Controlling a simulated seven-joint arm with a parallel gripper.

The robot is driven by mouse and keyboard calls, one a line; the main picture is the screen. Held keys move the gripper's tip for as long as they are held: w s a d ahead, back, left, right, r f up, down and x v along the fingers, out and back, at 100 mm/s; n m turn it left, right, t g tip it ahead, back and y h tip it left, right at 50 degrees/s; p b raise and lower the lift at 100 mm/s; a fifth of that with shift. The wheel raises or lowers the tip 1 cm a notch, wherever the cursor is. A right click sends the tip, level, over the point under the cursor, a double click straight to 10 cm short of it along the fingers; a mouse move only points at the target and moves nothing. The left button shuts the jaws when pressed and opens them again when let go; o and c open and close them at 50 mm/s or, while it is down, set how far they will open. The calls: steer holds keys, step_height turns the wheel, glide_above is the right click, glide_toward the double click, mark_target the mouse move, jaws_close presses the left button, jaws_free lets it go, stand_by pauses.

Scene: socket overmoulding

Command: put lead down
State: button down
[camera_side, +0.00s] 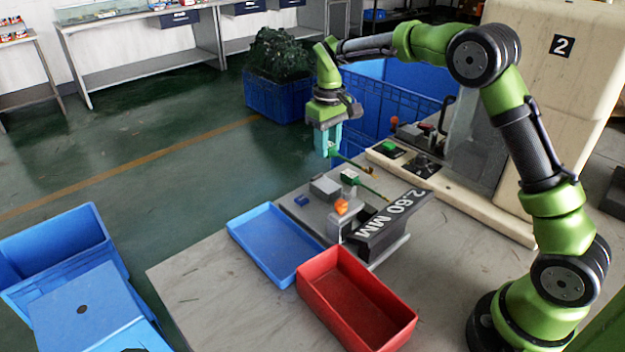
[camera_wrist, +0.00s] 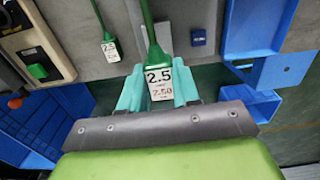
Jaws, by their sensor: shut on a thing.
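My gripper (camera_side: 328,140) has teal fingers and is shut on a green lead (camera_side: 336,154), above the far end of the workbench in the side view. In the wrist view my gripper (camera_wrist: 157,90) grips the lead (camera_wrist: 152,45) on both sides. Its label reads 2.5 over 2.50, and its green cable runs away from the fingers. A second green lead (camera_side: 350,177) with a white label lies on the grey fixture. In the wrist view that second lead (camera_wrist: 110,49) is left of the held one. Whether the held lead touches anything below is unclear.
A grey block (camera_side: 325,187) and small blue block (camera_side: 301,200) sit on the fixture. A blue tray (camera_side: 240,230), a red bin (camera_side: 365,335) and a dark 2.60 MM sign (camera_side: 385,228) stand nearby. A machine (camera_side: 480,190) is at right. The bench's front left is clear.

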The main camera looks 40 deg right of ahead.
steer(key=s+a+r+n, duration=0.1)
steer(key=s+a+r, duration=0.1)
steer(key=a+r, duration=0.35)
steer(key=m, duration=0.1)
glide_above(336, 297)
step_height(336, 297, down, 17)
steer(key=shift+r, duration=0.1)
steer(key=shift+f, duration=0.65)
